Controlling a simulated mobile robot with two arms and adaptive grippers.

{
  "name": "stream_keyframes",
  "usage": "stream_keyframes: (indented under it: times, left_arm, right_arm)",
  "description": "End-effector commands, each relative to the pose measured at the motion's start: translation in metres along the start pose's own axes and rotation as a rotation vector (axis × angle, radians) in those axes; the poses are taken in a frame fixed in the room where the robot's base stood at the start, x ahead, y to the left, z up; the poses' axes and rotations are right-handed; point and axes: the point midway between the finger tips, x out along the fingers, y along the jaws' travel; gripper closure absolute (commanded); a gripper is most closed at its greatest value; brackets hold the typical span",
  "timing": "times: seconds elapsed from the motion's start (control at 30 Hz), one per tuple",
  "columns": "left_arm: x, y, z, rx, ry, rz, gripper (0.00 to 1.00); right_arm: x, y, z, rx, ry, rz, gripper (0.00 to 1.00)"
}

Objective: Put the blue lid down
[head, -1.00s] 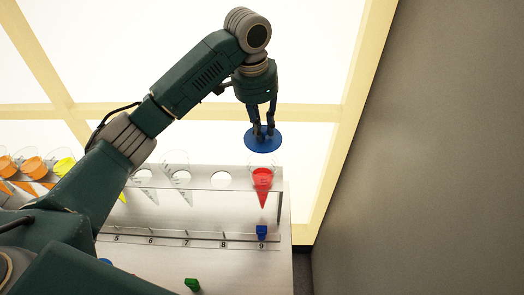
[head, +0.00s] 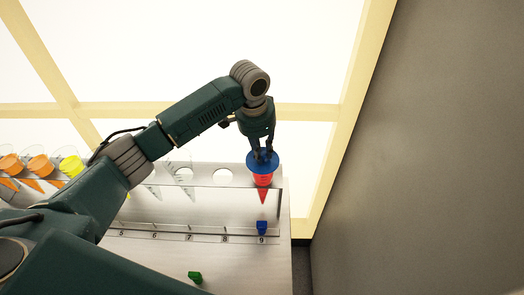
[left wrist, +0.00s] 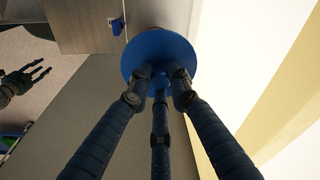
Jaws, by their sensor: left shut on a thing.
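The blue lid (head: 263,169) is a flat round disc. My left gripper (head: 262,155) is shut on it from above. In the left wrist view the lid (left wrist: 163,46) fills the space beyond the three fingers (left wrist: 160,76) and hides the cone. My right gripper (left wrist: 24,78) shows at the left edge of that view, with its fingers spread and empty.
The metal shelf (head: 222,196) has an empty hole (head: 223,177) left of the red cone and clear cones farther left. A blue tap (head: 262,228) is below the cone. A green block (head: 195,277) lies in front. A grey wall (head: 420,150) stands at the right.

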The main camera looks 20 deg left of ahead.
Motion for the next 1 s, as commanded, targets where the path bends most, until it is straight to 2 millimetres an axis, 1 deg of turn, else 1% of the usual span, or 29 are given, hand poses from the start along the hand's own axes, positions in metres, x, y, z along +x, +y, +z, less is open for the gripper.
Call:
stream_keyframes:
  times: [0.03,0.07,0.13,0.17,0.43,0.57,0.67,0.8,1.0]
  left_arm:
    - [0.002,0.0,0.0,0.0,0.0,0.001,1.0]
    - [0.002,0.0,0.0,0.0,0.0,0.0,0.79]
    - [0.002,0.0,0.0,0.0,0.0,0.0,0.65]
    - [0.002,0.0,0.0,0.0,0.0,0.0,0.62]
    - [0.001,0.0,0.0,0.0,0.0,0.0,0.62]
    - [-0.006,0.0,-0.001,0.0,0.003,0.0,0.62]
    - [-0.021,-0.001,-0.001,0.001,0.006,-0.002,0.62]
    - [-0.05,-0.001,-0.001,0.0,0.006,-0.003,0.62]
    - [-0.092,0.0,-0.001,0.0,0.005,-0.001,0.62]
  right_arm:
    - [0.0,0.0,0.0,0.0,0.0,0.0,0.6]
    - [0.0,0.0,0.0,0.0,0.001,0.0,0.6]
    - [0.0,0.0,0.0,0.0,0.001,0.0,0.6]
    - [0.0,0.0,0.0,0.0,0.001,0.0,0.6]
    - [0.0,0.0,-0.001,0.0,0.001,0.0,0.6]
    - [0.005,0.001,0.0,-0.001,0.001,0.001,0.6]
    - [0.013,0.002,0.001,-0.001,0.001,0.002,0.6]
    - [0.026,0.003,0.002,-0.002,0.0,0.004,0.6]
    - [0.041,0.004,0.004,-0.002,0.0,0.005,0.6]
